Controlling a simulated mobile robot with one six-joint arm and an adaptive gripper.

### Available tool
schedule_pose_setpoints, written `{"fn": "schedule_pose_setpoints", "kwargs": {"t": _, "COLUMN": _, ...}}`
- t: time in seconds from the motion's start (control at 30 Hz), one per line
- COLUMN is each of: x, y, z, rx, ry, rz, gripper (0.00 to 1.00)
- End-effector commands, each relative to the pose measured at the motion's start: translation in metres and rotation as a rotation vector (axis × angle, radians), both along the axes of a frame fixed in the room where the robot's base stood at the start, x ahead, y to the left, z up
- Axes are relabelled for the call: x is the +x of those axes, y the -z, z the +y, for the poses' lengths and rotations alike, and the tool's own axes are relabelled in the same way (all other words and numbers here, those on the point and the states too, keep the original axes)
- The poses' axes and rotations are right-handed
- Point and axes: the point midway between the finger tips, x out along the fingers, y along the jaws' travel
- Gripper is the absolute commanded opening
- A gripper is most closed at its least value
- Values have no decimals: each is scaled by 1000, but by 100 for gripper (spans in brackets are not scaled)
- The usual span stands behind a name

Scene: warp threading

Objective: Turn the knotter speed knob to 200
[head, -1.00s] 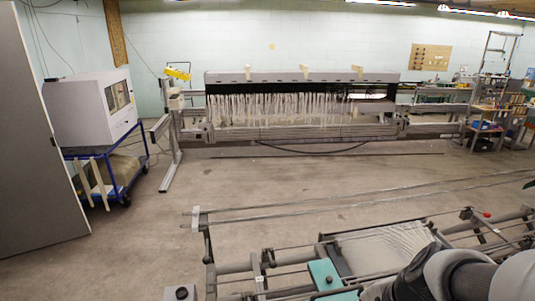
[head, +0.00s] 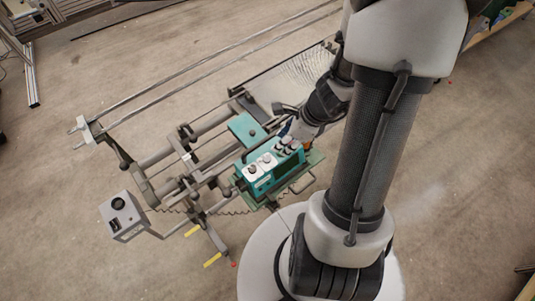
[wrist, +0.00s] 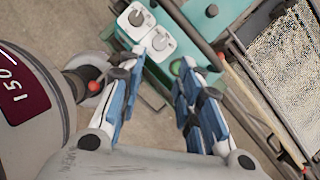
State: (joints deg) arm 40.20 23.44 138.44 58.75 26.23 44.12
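My gripper (wrist: 170,58) is open and appears empty, pointing at the machine. In the head view my gripper (head: 288,128) is small and partly hidden beside the knobs. I cannot tell which knob sets the speed.
A grey box with a black knob (head: 119,204) stands at the left. In the wrist view a dark red display (wrist: 20,88) reads 150; its owner is unclear. Metal rails (head: 180,77) and a thread sheet (head: 300,75) lie behind.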

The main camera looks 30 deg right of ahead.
Motion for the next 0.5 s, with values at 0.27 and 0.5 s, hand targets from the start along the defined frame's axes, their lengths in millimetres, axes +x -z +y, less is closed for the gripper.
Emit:
{"fn": "schedule_pose_setpoints", "kwargs": {"t": 0.27, "x": 17, "y": 64, "z": 17, "rx": 1, "ry": -4, "rz": 2, "gripper": 32}}
{"fn": "schedule_pose_setpoints", "kwargs": {"t": 0.5, "x": 30, "y": 101, "z": 27, "rx": 1, "ry": -4, "rz": 0, "gripper": 32}}
